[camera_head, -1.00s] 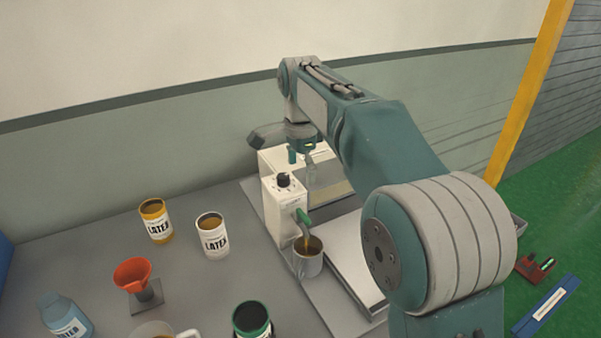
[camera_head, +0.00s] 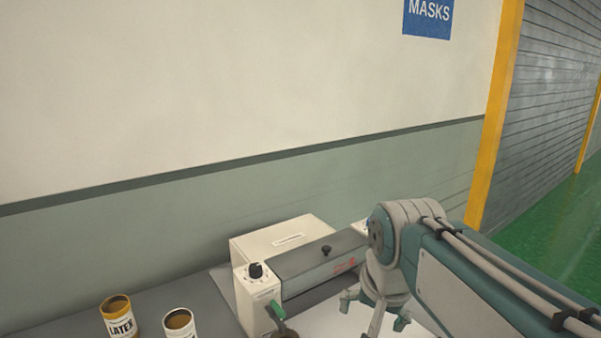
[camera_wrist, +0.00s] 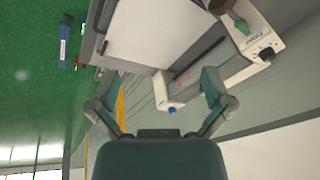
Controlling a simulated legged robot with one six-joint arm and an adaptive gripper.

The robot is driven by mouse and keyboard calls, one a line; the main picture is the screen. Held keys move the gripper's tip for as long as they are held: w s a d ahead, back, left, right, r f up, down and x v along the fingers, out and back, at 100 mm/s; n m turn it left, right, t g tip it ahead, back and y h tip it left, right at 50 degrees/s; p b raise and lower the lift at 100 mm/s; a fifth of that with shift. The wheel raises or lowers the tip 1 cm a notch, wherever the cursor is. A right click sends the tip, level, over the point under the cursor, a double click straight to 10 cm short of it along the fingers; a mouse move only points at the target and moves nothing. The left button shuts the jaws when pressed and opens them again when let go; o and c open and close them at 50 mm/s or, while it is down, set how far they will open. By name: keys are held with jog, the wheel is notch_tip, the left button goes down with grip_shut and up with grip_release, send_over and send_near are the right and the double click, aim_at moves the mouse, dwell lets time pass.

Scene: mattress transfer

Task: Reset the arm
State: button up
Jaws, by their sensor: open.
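My gripper (camera_head: 373,309) is at the lower right of the head view, at the end of my folded teal and grey arm. It hangs in front of the white machine (camera_head: 282,243), to the right of its knob. In the wrist view my gripper (camera_wrist: 160,95) has its two fingers spread wide, with nothing between them but the machine and wall behind. The machine also shows in the wrist view (camera_wrist: 262,40), with its dark cover and blue knob.
A yellow can (camera_head: 119,318) and a white can (camera_head: 180,323) stand on the grey table left of the machine. A green-handled spout (camera_head: 278,310) sticks out at the machine's front. The wall (camera_head: 200,90) is behind; green floor (camera_head: 560,225) lies to the right.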

jog(key=s+d+f+n+t, duration=0.1)
jog(key=s+d+f+n, duration=0.1)
jog(key=s, duration=0.3)
jog(key=s+d+f+n+t, duration=0.1)
jog(key=s+d+f+n, duration=0.1)
jog(key=s, duration=0.4)
notch_tip(320, 180, down, 3)
jog(key=shift+d+r+h, duration=0.1)
jog(key=shift+d+h, duration=0.2)
jog(key=shift+d, duration=0.15)
jog(key=shift+w, duration=0.1)
jog(key=shift+c, duration=0.3)
